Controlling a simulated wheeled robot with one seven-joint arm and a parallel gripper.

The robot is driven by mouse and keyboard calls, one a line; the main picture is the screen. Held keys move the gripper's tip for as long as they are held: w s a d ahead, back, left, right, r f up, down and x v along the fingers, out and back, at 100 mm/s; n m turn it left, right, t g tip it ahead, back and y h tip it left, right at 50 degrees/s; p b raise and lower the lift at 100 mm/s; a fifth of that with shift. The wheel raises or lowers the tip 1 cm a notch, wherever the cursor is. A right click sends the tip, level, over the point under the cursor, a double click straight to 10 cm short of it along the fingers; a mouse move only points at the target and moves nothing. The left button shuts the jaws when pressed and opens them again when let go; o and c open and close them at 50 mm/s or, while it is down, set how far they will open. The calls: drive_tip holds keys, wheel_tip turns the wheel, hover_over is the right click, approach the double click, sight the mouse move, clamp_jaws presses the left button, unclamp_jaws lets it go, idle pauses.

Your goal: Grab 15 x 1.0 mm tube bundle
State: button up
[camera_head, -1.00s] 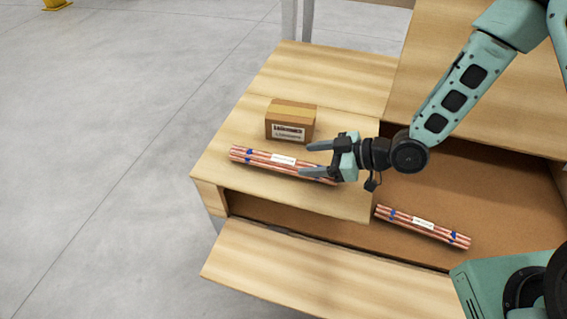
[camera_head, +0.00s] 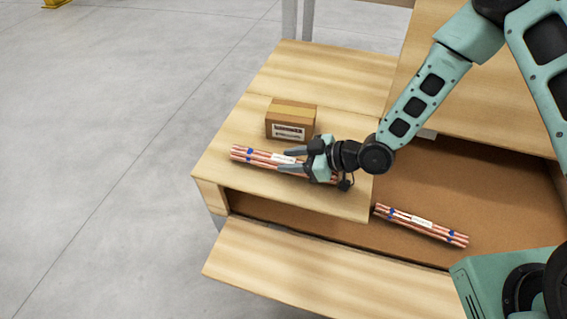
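A copper tube bundle (camera_head: 257,156) with blue bands and a white label lies on the upper wooden board, in front of a small carton. My gripper (camera_head: 288,160) is open, with its two dark fingers pointing left over this bundle; part of the bundle is hidden beneath the gripper. I cannot tell whether the fingers touch it. A second copper tube bundle (camera_head: 421,225), also with blue bands and a white label, lies on the brown lower surface to the right. The label print is too small to read, so I cannot tell which bundle is 15 x 1.0 mm.
The small cardboard carton (camera_head: 291,120) stands just behind the left bundle, close to my gripper. The upper wooden board (camera_head: 330,70) is clear behind the carton. A lower wooden panel (camera_head: 300,268) juts out in front. Grey floor is open at the left.

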drive_tip(key=shift+r, duration=0.1)
clamp_jaws()
